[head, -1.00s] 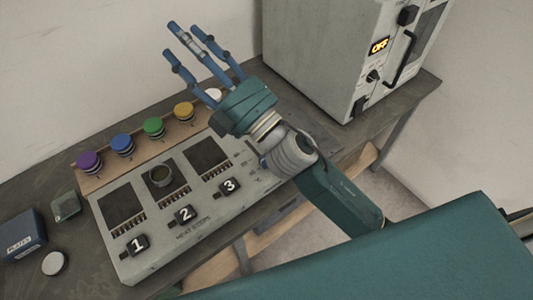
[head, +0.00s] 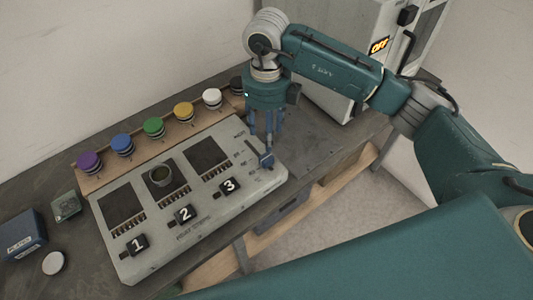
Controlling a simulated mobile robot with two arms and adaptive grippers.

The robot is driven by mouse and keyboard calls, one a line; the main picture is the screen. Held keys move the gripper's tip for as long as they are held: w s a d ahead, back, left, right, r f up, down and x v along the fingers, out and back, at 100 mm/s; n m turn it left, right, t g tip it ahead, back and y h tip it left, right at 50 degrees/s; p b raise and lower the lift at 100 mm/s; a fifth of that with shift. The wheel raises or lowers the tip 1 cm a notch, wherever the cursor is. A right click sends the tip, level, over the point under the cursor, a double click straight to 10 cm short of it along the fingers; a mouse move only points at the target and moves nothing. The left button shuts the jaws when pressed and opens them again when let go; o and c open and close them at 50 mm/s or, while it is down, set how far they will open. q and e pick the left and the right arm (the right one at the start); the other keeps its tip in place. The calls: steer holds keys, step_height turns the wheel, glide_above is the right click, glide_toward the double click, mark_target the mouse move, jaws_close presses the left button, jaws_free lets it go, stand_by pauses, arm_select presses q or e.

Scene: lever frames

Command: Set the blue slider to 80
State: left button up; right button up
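The grey control panel (head: 190,225) lies on the table, with several tick labels near its right end that are too small to read. My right gripper (head: 266,150) points down at that end, its blue fingers low over the panel. A small blue piece (head: 266,161) shows at the fingertips; I cannot tell whether it is the blue slider or part of a finger. The fingers hide most of the slider's track, so its setting and any grip on it cannot be told. My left gripper is out of view.
A wooden rack (head: 97,181) with several coloured knobs stands behind the panel. A blue box (head: 22,233) and a white disc (head: 54,263) lie at left. A grey oven (head: 345,50) marked OFF stands back right.

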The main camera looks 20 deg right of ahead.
mark_target(266, 157)
step_height(266, 157, down, 9)
steer(key=p, duration=0.3)
steer(key=shift+f, duration=0.8)
steer(key=shift+a, duration=0.1)
jaws_close()
